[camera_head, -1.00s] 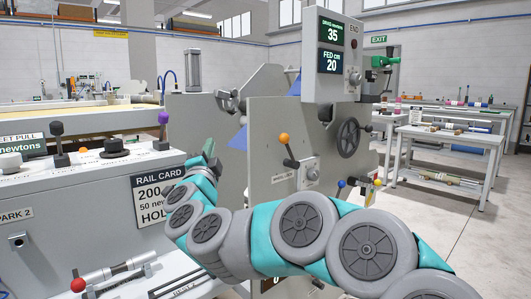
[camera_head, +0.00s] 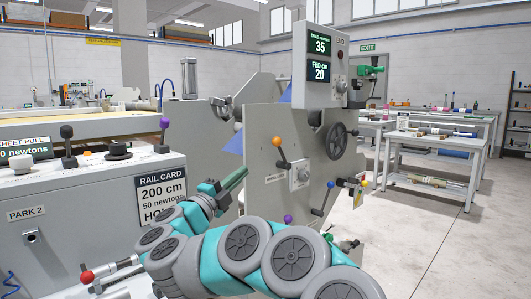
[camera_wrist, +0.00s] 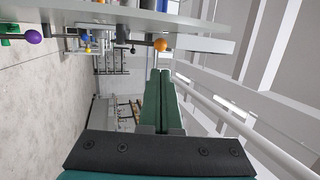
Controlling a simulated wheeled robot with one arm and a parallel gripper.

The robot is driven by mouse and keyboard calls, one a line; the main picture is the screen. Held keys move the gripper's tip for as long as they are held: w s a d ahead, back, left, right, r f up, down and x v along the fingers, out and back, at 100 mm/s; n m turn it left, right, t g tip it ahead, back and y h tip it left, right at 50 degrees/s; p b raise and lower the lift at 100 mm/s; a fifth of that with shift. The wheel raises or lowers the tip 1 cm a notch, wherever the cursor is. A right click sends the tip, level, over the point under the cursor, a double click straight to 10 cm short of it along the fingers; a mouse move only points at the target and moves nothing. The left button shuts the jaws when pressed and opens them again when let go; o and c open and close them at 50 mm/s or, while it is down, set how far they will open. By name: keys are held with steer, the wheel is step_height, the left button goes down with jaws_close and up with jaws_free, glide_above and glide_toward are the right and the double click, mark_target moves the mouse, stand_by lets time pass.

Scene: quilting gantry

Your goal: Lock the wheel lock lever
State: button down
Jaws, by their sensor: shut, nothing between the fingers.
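A lever with an orange ball knob (camera_head: 277,141) stands on the grey side plate of the gantry machine, and I take it for the wheel lock lever. Its dark shaft leans up and left from a light mount (camera_head: 300,175). A small label beside the mount is too blurred to read fully. My gripper (camera_head: 244,171) is shut and empty, left of and below the knob, apart from it. In the wrist view, the closed green fingers (camera_wrist: 165,72) point toward the orange knob (camera_wrist: 160,44), which shows just beyond the fingertips.
A black handwheel (camera_head: 337,140) sits right of the lever. A blue-knobbed crank (camera_head: 330,184) and a purple knob (camera_head: 288,218) are below. The control console (camera_head: 90,185) with knobs stands left. Open floor (camera_head: 430,235) lies right.

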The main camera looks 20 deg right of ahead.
mark_target(274, 143)
steer(key=p+x, duration=0.1)
steer(key=x, duration=1.3)
steer(key=shift+r, duration=0.15)
